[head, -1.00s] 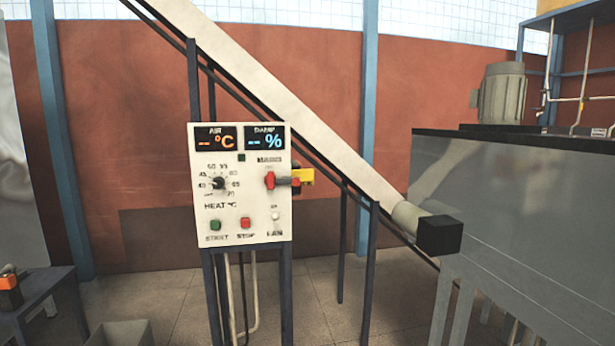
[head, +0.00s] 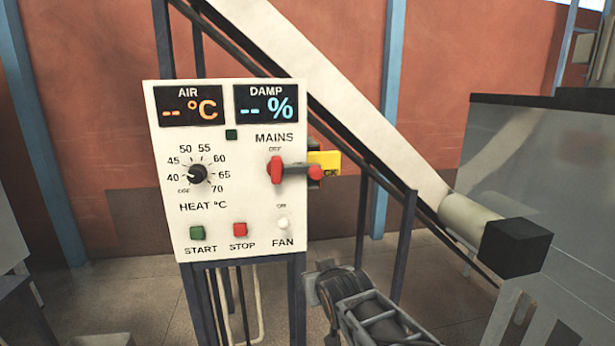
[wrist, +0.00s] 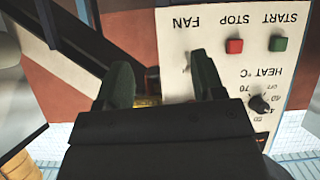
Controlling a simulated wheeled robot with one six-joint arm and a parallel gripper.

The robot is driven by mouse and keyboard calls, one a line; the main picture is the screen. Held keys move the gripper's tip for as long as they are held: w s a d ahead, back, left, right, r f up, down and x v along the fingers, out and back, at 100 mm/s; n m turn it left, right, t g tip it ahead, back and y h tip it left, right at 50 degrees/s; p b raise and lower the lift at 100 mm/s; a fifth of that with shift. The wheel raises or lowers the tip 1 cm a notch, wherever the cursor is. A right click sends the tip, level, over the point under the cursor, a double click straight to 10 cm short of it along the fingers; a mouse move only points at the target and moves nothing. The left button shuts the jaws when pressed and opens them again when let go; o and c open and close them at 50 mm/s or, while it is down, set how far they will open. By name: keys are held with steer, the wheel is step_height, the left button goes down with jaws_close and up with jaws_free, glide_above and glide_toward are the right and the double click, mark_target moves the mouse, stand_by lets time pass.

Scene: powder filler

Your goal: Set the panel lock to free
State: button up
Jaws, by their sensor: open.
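The white control panel (head: 225,215) stands left of centre in the head view. On its right side is the red MAINS handle (head: 276,170), with a grey bar running right from it to a small red part (head: 315,173) and a yellow tag (head: 325,158). I cannot tell which part is the lock. In the wrist view the panel (wrist: 215,60) appears upside down behind my open, empty gripper (wrist: 163,82). A yellow bit (wrist: 148,100) shows between the fingers; the MAINS handle is hidden.
A heat knob (head: 198,174), green START button (head: 197,233), red STOP button (head: 239,230) and FAN switch (head: 283,224) are on the panel. A sloping chute (head: 350,110) runs behind it. A grey machine (head: 560,160) with a black block (head: 516,247) is at right.

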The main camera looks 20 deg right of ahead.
steer(key=w+d+r+t+h+b, duration=0.1)
steer(key=w+d+r+t, duration=0.2)
steer(key=w+r+t, duration=0.15)
steer(key=n+t+y+b, duration=0.1)
steer(key=n+t, duration=0.1)
steer(key=t, duration=0.5)
glide_toward(318, 176)
steer(key=shift+g, duration=0.25)
steer(key=p+x, duration=0.4)
steer(key=x, duration=0.6)
steer(key=shift+r, duration=0.2)
steer(key=shift+p+x, duration=0.4)
steer(key=shift+x, duration=0.5)
steer(key=shift+f, duration=0.1)
